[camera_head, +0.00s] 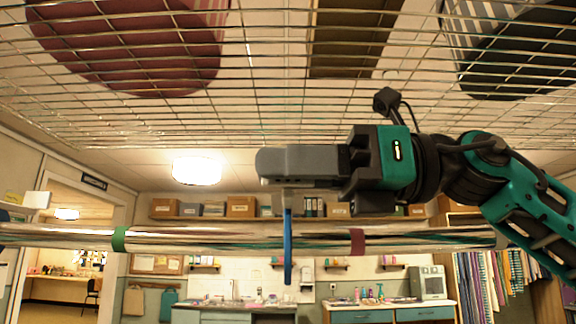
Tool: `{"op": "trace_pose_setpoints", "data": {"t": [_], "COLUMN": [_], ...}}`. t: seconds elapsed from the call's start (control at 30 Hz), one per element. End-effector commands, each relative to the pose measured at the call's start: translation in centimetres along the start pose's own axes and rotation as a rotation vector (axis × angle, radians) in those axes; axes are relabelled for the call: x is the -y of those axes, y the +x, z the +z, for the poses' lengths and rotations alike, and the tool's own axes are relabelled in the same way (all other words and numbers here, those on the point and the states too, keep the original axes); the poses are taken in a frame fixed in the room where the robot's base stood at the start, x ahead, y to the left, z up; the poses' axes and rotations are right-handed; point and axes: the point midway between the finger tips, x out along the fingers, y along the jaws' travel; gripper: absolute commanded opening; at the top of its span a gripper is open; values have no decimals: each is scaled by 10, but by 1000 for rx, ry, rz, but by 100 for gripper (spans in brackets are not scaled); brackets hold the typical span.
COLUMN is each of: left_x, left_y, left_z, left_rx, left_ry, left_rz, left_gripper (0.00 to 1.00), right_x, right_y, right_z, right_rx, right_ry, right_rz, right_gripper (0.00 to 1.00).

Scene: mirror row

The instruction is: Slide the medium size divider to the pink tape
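A blue divider (288,262) is seen nearly edge-on, at the chrome rail (220,240) and reaching above and below it. It is the only divider I can make out, so its size cannot be compared. A dull pink-maroon tape band (357,242) is wrapped on the rail to the divider's right, with bare rail between them. My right gripper (268,165) comes in from the right, its fingers pointing left just above the divider. A thin pale strip shows between fingers and divider; contact is unclear. The fingers overlap from this side, so their gap is hidden. My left gripper is not in view.
A green tape band (119,239) is on the rail at the left. A wire shelf (250,110) with baskets spans overhead, above my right gripper. Counters, shelves and hanging clothes (490,285) stand in the background. The rail between divider and pink tape looks clear.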

Motion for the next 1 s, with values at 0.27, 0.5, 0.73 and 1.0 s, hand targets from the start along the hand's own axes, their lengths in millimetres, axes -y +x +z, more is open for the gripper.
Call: {"op": "trace_pose_setpoints", "data": {"t": [0.27, 0.5, 0.73, 1.0], "left_x": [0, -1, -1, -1], "left_y": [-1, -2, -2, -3], "left_z": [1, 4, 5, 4], "left_rx": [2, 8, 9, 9], "left_ry": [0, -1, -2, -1], "left_rz": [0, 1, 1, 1], "left_gripper": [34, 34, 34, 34], "right_x": [0, 0, 1, 2], "right_y": [0, 0, -3, -57], "right_z": [0, 0, 0, 1], "right_rx": [0, 0, 1, 3], "right_ry": [1, 1, 1, 3], "right_rz": [0, 0, -1, -4], "right_gripper": [0, 0, 0, 0]}}
